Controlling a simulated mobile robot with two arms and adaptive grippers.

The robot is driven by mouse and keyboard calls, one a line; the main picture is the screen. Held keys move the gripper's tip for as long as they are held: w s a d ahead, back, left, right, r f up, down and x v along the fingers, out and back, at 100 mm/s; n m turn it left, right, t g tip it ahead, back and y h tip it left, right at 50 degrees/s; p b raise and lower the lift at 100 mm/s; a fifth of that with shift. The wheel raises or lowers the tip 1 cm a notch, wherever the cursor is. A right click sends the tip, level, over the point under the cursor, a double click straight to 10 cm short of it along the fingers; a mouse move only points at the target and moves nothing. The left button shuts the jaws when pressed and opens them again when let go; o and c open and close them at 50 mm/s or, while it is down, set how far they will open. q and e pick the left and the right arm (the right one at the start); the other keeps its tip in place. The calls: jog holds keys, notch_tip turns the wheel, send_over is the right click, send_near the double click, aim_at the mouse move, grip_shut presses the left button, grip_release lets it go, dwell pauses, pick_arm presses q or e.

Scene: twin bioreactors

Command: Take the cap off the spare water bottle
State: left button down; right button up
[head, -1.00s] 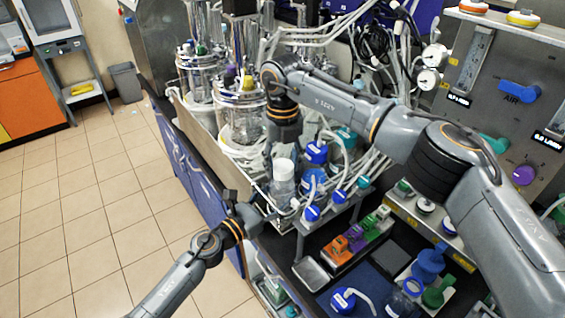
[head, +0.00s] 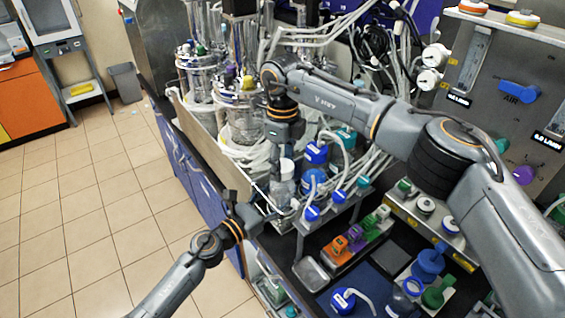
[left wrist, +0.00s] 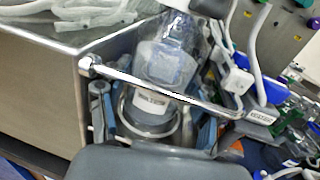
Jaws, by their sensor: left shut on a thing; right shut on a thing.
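The spare water bottle (head: 284,188) is clear and stands upright at the near edge of the bench, with its white cap (head: 286,165) on top. My right gripper (head: 285,150) points down from above and is shut on the cap, hiding part of it. My left gripper (head: 272,208) reaches in from the left at low height and is shut on the bottle's lower part. In the left wrist view the clear bottle (left wrist: 168,62) and its white label show between the fingers, with the cap (left wrist: 186,4) at the top edge.
Blue-capped bottles (head: 316,153) with tubing stand close to the right of the water bottle. A glass bioreactor vessel (head: 240,112) is behind it. A small metal tray (head: 311,274) lies nearer on the bench.

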aim_at(283, 165)
jog(key=shift+r, duration=0.1)
jog(key=shift+r, duration=1.05)
jog(key=shift+r, duration=0.1)
jog(key=shift+r, duration=1.9)
pick_arm(q)
jog(key=shift+c, duration=1.7)
grip_release()
jog(key=shift+o, duration=0.6)
pick_arm(e)
jog(key=shift+d, duration=0.15)
